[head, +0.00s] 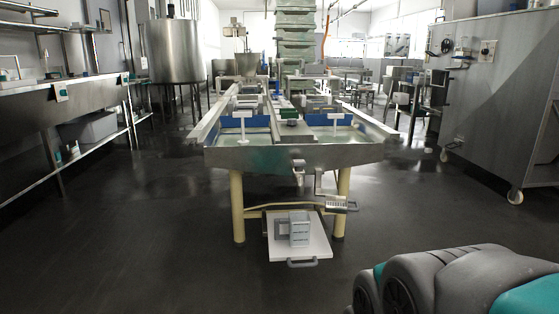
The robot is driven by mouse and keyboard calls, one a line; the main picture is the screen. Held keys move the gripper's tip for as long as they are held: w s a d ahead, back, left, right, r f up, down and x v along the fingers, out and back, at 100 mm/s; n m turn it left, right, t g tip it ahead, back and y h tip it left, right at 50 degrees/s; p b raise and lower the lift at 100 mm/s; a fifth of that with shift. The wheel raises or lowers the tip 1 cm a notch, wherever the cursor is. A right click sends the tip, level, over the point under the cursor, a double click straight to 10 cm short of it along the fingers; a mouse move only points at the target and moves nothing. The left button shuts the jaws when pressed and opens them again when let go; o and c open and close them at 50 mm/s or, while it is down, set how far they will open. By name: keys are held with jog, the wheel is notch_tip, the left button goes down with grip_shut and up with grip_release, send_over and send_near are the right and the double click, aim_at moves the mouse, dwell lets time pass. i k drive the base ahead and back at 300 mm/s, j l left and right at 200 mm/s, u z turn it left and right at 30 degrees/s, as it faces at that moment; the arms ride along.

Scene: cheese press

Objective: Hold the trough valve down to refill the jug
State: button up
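A long steel trough table (293,157) on cream legs stands in the middle of the head view. A small valve-like fitting (298,165) sits at the middle of its front face, with a bracket and a flat perforated metal piece (341,206) below right. I cannot tell which part is the valve lever. A grey box-like object (299,229) with a side part on its left stands on a white board (284,250) low at the trough's front. It may be the jug, but it is too small to be sure. My gripper is not in view.
A grey and teal rounded body (460,280) fills the lower right corner. A steel bench (60,95) runs along the left, and a wheeled steel cabinet (500,110) stands at the right. The dark floor (130,240) before the trough is clear.

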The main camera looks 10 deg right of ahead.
aim_at(298, 164)
jog(key=i, duration=1.25)
jog(key=l+z, duration=0.05)
jog(key=l, duration=0.05)
